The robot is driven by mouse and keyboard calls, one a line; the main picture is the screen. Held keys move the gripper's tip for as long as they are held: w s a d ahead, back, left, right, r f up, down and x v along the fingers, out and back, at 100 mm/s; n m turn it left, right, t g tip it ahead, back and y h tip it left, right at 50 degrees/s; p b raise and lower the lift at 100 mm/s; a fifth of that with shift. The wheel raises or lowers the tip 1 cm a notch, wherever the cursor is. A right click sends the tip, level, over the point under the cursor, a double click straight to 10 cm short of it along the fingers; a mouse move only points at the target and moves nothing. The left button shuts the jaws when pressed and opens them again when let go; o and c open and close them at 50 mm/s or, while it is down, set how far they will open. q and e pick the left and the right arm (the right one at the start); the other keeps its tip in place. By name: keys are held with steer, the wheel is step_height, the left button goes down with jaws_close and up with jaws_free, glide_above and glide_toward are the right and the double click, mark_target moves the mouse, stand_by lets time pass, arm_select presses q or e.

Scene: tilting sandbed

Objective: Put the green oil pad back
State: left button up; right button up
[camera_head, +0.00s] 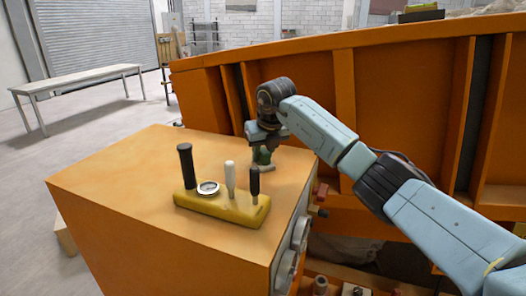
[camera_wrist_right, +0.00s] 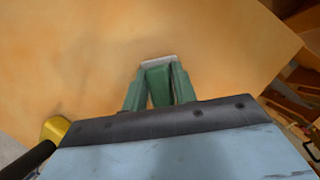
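My right gripper (camera_head: 262,158) points down over the far right part of the orange cabinet top (camera_head: 130,170). In the right wrist view its two green fingers (camera_wrist_right: 158,90) are close together on a green block between them, which looks like the green oil pad (camera_wrist_right: 158,84). A thin pale grey edge (camera_wrist_right: 157,59) shows at its far end. The pad is at or just above the cabinet top; I cannot tell if it touches. In the head view the pad is mostly hidden by the gripper. My left gripper is not in view.
A yellow control block (camera_head: 225,208) with a gauge (camera_head: 208,188) and several upright levers stands left of the gripper. Knobs (camera_head: 300,232) stick out of the cabinet's right side. A large orange ribbed wall (camera_head: 400,100) rises behind. The cabinet top's left part is clear.

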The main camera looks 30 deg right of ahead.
steer(key=o, duration=0.3)
steer(key=shift+r, duration=0.1)
steer(key=b+v, duration=0.2)
steer(key=v, duration=1)
steer(key=shift+r, duration=0.1)
